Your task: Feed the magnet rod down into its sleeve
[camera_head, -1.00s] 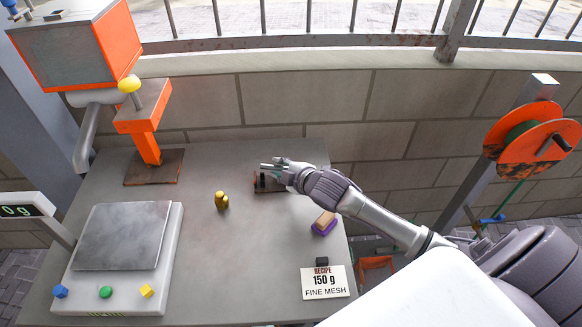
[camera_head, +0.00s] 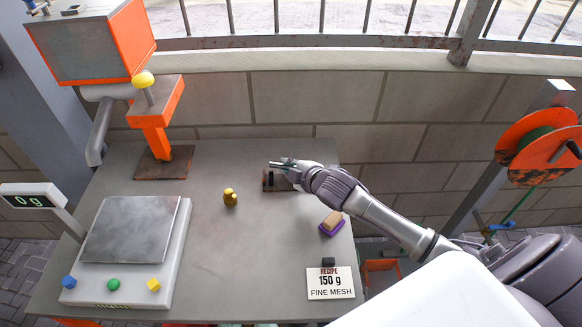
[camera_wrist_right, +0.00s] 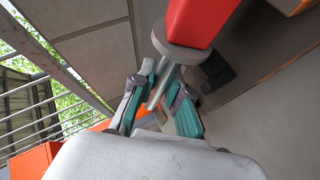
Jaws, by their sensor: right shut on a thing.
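My right gripper (camera_head: 281,164) is above a small brown plate (camera_head: 268,187) at the back of the table, with a dark part standing on the plate. In the wrist view the teal-padded fingers (camera_wrist_right: 160,98) are shut on a thin silver rod (camera_wrist_right: 158,88), taken as the magnet rod. The rod meets a grey collar on a red part (camera_wrist_right: 200,22). Whether that red part is the sleeve or belongs to the rod, I cannot tell. How deep the rod sits is hidden. My left gripper is not in view.
A scale (camera_head: 130,232) reading 0 g and an orange machine (camera_head: 155,140) stand left. A brass weight (camera_head: 230,197) is left of the plate; a purple-and-tan brush (camera_head: 332,223) and a recipe card (camera_head: 330,284) lie right. A stone wall runs behind.

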